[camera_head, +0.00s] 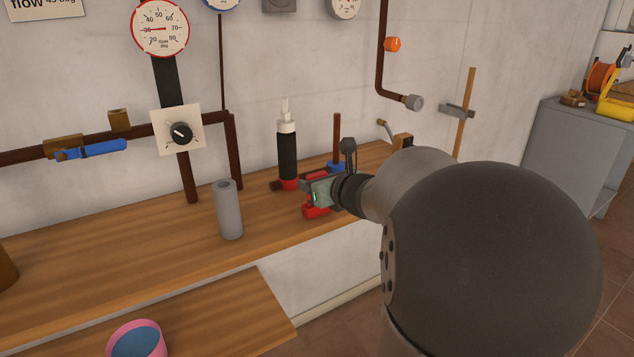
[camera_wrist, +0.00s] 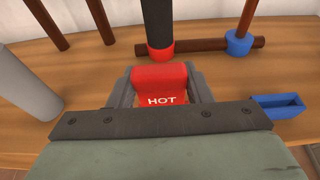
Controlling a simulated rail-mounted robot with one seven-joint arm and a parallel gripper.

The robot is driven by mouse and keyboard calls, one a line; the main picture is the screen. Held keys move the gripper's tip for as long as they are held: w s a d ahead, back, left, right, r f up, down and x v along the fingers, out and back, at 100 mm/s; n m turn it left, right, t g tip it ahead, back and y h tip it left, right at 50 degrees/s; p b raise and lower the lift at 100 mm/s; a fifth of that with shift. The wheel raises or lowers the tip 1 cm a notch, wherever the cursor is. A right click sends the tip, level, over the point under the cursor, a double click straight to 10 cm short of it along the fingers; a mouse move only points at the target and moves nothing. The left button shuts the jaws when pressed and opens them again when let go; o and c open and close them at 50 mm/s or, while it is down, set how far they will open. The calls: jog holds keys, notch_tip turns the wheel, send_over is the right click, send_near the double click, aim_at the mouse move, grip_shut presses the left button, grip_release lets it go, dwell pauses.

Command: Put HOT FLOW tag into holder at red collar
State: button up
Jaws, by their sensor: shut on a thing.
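In the wrist view my gripper (camera_wrist: 160,78) is shut on the red HOT tag (camera_wrist: 160,84), with one finger on each side and the white letters facing the camera. The red collar (camera_wrist: 160,53) is at the foot of a black pipe, just beyond the tag in that view. In the head view my gripper (camera_head: 309,190) is low over the bench, right of and in front of the red collar (camera_head: 289,184). Red parts show above and below it; I cannot tell which is tag and which is holder. No red holder shows clearly in the wrist view.
A blue collar (camera_wrist: 238,42) is on the pipe to the right, and an open blue holder (camera_wrist: 278,107) lies on the bench right of my gripper. A grey cylinder (camera_head: 229,210) stands to the left. The wooden bench (camera_head: 120,240) is clear at front left.

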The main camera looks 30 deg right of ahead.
jog(key=shift+f+b, duration=1)
jog(key=shift+f, duration=0.05)
jog(key=o, duration=1)
jog(key=shift+o, duration=0.2)
jog(key=p+v, duration=0.7)
jog(key=v, duration=1)
jog(key=shift+s, duration=0.2)
jog(key=shift+a, duration=0.1)
